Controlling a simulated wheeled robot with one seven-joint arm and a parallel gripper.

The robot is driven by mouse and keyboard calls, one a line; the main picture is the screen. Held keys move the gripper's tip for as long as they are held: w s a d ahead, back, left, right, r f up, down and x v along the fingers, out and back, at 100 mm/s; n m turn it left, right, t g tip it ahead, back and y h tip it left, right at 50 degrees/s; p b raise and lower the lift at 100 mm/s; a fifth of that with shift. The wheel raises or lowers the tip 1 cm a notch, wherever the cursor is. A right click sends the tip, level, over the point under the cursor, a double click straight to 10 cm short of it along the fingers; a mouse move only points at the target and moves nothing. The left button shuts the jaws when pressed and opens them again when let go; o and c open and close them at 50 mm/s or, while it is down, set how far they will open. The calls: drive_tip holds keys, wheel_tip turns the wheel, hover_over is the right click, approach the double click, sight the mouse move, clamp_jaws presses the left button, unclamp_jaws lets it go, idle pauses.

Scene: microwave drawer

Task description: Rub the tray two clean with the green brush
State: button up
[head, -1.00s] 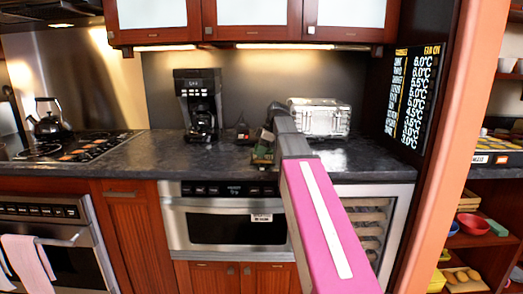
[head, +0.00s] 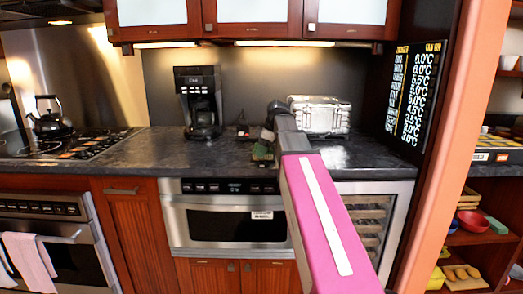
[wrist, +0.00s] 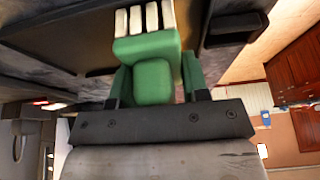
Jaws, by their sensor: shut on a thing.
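My gripper (wrist: 150,100) is shut on the green brush (wrist: 152,78), whose pale bristles point to the top of the wrist view. In the head view the brush (head: 262,153) is a small green patch at the end of my arm, over the dark counter and just above the drawer microwave's front. A dark flat thing with a raised edge (wrist: 75,30) lies close to the bristles in the wrist view; I cannot tell whether it is tray two or whether the bristles touch it.
A silver case (head: 319,116) stands on the counter right of my gripper. A coffee maker (head: 199,103) stands to the left. Farther left are a stove (head: 68,146) and a kettle (head: 47,118). The drawer microwave (head: 229,219) below is shut. The counter between stove and coffee maker is clear.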

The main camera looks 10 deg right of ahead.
drive_tip(key=shift+s+a, duration=0.1)
drive_tip(key=shift+s, duration=0.25)
drive_tip(key=shift+w, duration=0.1)
drive_tip(key=shift+w+d, duration=0.2)
drive_tip(key=shift+w, duration=0.5)
drive_tip(key=shift+w+d, duration=0.15)
drive_tip(key=shift+w, duration=0.55)
drive_tip(key=shift+w+d+f, duration=0.1)
drive_tip(key=shift+w+d, duration=0.1)
drive_tip(key=shift+w, duration=0.5)
drive_tip(key=shift+w+d+f, duration=0.1)
drive_tip(key=shift+w+d, duration=0.05)
drive_tip(key=shift+w, duration=0.55)
